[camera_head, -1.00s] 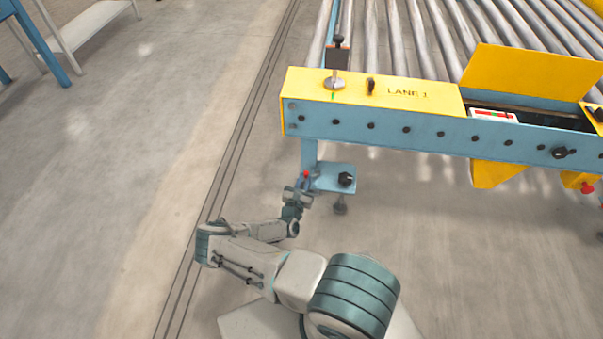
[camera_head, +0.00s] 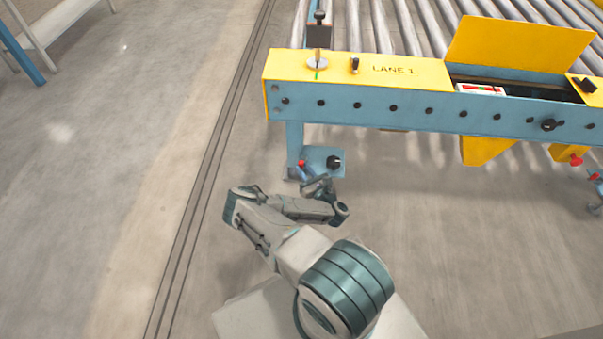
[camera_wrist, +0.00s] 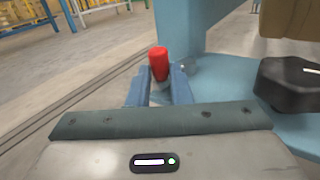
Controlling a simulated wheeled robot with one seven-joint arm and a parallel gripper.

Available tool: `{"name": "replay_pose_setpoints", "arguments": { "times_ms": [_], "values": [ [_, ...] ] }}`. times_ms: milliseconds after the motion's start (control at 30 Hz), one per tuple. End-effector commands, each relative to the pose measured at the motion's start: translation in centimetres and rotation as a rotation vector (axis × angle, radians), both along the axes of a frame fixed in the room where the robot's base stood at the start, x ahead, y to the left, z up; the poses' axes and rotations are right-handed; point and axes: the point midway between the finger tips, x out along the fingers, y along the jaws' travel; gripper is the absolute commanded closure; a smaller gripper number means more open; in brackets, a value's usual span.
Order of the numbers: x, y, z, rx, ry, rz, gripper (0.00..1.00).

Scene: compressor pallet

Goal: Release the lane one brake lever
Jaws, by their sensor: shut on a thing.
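The lane one brake lever with its red grip (camera_head: 301,164) stands at the blue bracket plate (camera_head: 318,154) low on the conveyor's left leg. In the wrist view the red grip (camera_wrist: 159,63) sticks up between the two blue fingers. My gripper (camera_head: 305,174) is shut on the lever, just below the red tip; it also shows in the wrist view (camera_wrist: 161,80). The lever's lower part and pivot are hidden behind the fingers and palm. A black knob (camera_head: 334,162) sits on the same plate, right of the lever, and appears large in the wrist view (camera_wrist: 290,84).
The yellow LANE 1 cover (camera_head: 410,72) and blue side rail (camera_head: 380,110) run above the bracket. The blue leg (camera_head: 295,143) stands close behind my gripper. Another red-tipped part (camera_head: 576,160) hangs at far right.

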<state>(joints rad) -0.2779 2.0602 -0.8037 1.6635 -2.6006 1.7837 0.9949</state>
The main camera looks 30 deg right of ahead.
Motion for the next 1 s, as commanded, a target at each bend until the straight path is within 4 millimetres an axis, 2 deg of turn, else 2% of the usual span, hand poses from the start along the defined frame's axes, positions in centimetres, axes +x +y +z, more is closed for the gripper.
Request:
{"name": "replay_pose_setpoints", "arguments": {
  "times_ms": [633, 667, 733, 1000],
  "values": [
    [0.00, -0.18, -0.02, 0.002, 0.001, 0.056, 1.00],
    [0.00, -0.18, -0.02, 0.001, 0.001, 0.056, 0.79],
    [0.00, -0.19, -0.02, 0.001, 0.001, 0.056, 0.60],
    [-0.11, -0.36, -0.01, 0.000, 0.000, 0.052, 0.60]
  ]
}}
